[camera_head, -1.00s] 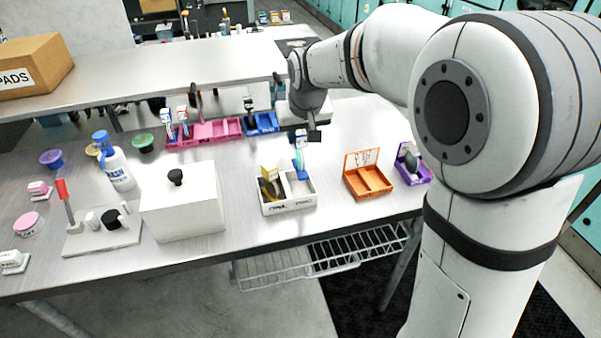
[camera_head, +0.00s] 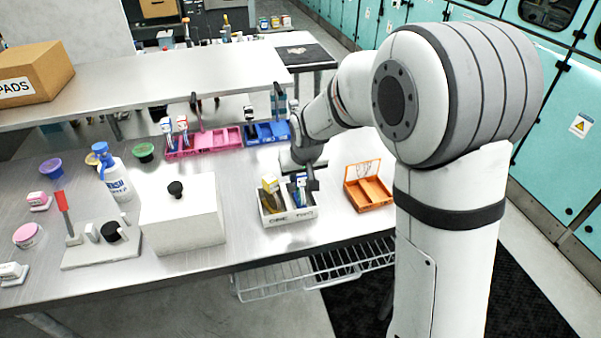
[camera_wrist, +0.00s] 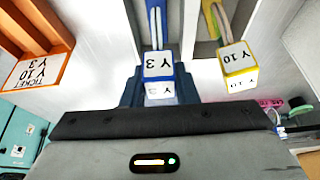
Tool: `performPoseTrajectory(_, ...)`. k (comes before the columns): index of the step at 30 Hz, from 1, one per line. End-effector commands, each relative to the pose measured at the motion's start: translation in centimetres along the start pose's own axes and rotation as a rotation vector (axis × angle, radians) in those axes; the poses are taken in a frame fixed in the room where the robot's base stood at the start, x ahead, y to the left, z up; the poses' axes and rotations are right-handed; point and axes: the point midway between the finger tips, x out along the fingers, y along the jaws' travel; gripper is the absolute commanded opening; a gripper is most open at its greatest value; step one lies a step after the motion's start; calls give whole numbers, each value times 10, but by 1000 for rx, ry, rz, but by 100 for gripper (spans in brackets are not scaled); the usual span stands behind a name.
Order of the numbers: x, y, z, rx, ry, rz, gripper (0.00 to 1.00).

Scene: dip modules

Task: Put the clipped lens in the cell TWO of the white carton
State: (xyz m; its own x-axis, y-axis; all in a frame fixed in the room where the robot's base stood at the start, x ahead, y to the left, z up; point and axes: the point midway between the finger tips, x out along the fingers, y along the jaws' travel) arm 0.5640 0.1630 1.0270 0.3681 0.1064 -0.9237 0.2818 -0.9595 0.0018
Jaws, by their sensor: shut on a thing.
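The clipped lens, a blue-and-white piece with a "Y 3" tag (camera_wrist: 158,65), is held between the fingers of my gripper (camera_wrist: 159,92). In the head view my gripper (camera_head: 309,186) is low over the right cell of the white carton (camera_head: 290,217), and the blue lens (camera_head: 299,186) stands in or just above that cell. The front label under that cell seems to read TWO. A yellow-tagged piece (camera_head: 270,184) marked "Y 10" (camera_wrist: 238,60) is in the left cell. My gripper partly hides the right cell, so the lens's contact with its floor cannot be seen.
The open orange box (camera_head: 368,190) with a ticket stands right of the carton. A white lidded box (camera_head: 182,215) stands to its left. Pink (camera_head: 205,140) and blue (camera_head: 268,132) trays are behind, below a raised shelf (camera_head: 150,82).

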Motion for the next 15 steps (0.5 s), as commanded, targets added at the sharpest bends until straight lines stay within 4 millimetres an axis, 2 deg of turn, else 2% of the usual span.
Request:
performPoseTrajectory(7,4,0,2,1,0,0,0)
performPoseTrajectory(8,3,1,1,1,0,0,28)
performPoseTrajectory(15,2,1,1,1,-1,1,48)
